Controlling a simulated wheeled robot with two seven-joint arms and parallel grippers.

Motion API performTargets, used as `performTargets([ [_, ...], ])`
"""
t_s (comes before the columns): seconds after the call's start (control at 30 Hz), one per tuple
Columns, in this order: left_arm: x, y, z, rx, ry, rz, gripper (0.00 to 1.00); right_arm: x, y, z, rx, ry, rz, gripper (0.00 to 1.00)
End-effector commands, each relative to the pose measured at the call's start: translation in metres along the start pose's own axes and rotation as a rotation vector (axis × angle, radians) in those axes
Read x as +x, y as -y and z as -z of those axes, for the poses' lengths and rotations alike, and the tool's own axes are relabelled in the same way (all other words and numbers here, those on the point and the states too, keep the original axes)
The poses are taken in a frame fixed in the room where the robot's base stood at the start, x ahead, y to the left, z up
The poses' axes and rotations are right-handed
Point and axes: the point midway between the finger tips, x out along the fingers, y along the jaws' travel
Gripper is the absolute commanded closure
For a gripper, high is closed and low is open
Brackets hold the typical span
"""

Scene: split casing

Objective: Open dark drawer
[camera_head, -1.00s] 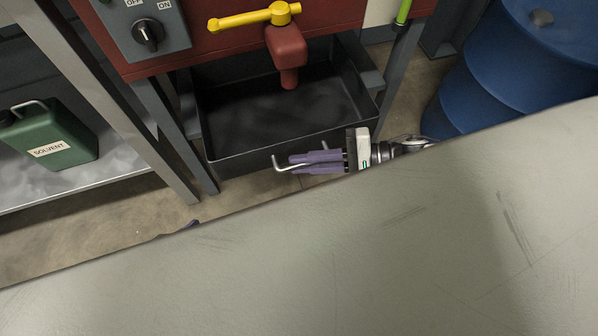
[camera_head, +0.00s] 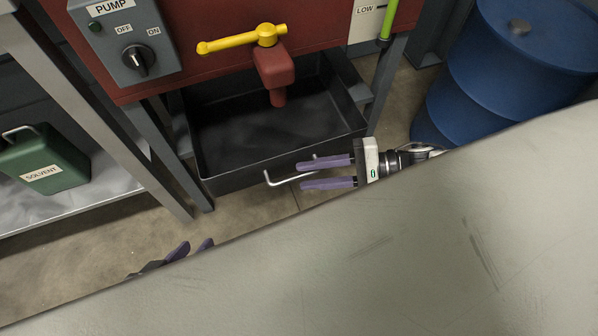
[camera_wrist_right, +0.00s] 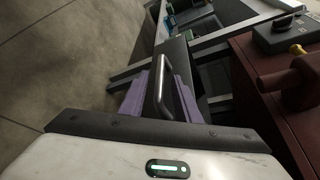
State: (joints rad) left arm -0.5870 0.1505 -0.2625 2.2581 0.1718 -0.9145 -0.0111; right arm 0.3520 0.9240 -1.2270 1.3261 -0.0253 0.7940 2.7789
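The dark drawer (camera_head: 225,180) is pulled out below the red machine; its inside looks empty. Its pale bar handle (camera_head: 284,181) is on the front face. My right gripper (camera_head: 312,174) is at the handle with its purple fingers apart. In the right wrist view, the handle (camera_wrist_right: 159,82) stands between the two spread fingers of my right gripper (camera_wrist_right: 160,98), with gaps beside it. My left gripper (camera_head: 195,247) shows only its purple fingertips, apart and empty, past the edge of the grey surface; the rest is hidden.
A grey surface (camera_head: 400,240) fills the foreground. A blue drum (camera_head: 500,90) stands at the right. A green solvent can (camera_head: 45,160) sits on a shelf at the left. A yellow valve lever (camera_head: 235,42) and a red spout (camera_head: 275,75) overhang the drawer.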

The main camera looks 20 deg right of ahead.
Motion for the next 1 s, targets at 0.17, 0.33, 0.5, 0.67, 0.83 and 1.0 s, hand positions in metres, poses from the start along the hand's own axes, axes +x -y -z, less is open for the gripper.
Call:
performTargets([
  [0.17, -0.006, 0.002, -0.001, -0.014, -0.014, 0.016, 0.69, -0.038, 0.001, -0.001, 0.0, -0.003, -0.002, 0.7],
  [0.33, -0.008, 0.004, 0.0, -0.02, -0.027, 0.023, 0.69, -0.059, 0.001, 0.0, 0.001, -0.002, 0.0, 0.7],
  [0.5, -0.008, 0.004, 0.0, -0.022, -0.03, 0.025, 0.69, -0.066, 0.0, 0.0, 0.001, 0.0, 0.001, 0.7],
  [0.67, -0.008, 0.005, 0.0, -0.022, -0.03, 0.025, 0.69, -0.066, 0.0, 0.0, 0.001, 0.0, 0.002, 0.7],
  [0.83, -0.008, 0.005, -0.001, -0.022, -0.03, 0.026, 0.69, -0.066, 0.0, 0.0, 0.0, 0.0, 0.001, 0.7],
  [1.0, -0.008, 0.004, 0.0, -0.02, -0.03, 0.025, 0.69, -0.066, 0.0, 0.0, 0.0, 0.0, 0.001, 0.7],
])
